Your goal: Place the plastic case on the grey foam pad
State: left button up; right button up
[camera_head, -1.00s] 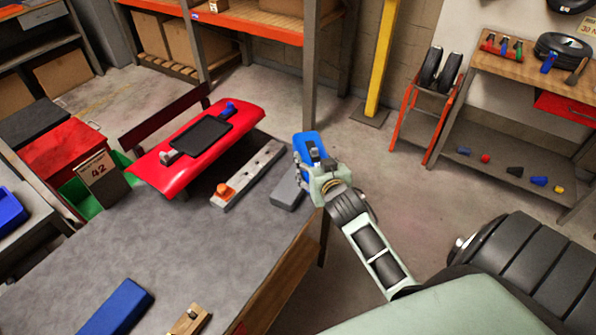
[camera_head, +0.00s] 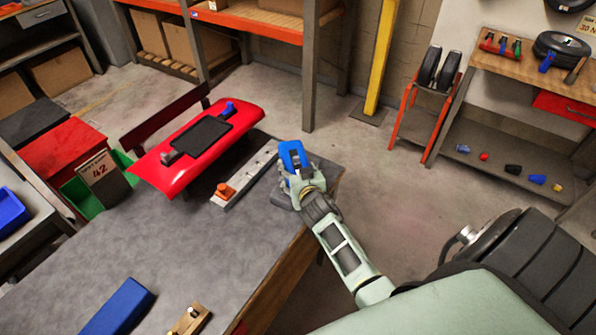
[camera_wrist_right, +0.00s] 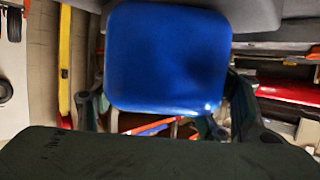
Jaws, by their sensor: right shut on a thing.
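The blue plastic case (camera_head: 291,153) is held by my right gripper (camera_head: 294,174) at the far right end of the grey worktable. In the right wrist view the case (camera_wrist_right: 167,58) fills the upper middle, between the gripper fingers. The grey foam pad (camera_head: 281,197) lies on the table right under and beside the gripper, mostly hidden by it. The case appears just beyond and above the pad; I cannot tell whether they touch. My left gripper is out of view.
A grey rail (camera_head: 245,179) with an orange knob lies left of the pad. A red panel (camera_head: 175,172) with a dark tray stands beyond it. A blue block (camera_head: 118,308) and a wooden piece (camera_head: 188,320) lie near the front. The table's middle is clear.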

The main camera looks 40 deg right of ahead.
jog(key=o, duration=1.6)
jog(key=shift+f, duration=0.2)
jog(key=shift+c, duration=0.2)
jog(key=shift+s, duration=0.1)
jog(key=b+v, duration=0.1)
jog(key=v, duration=1.1)
jog(key=shift+r, duration=0.1)
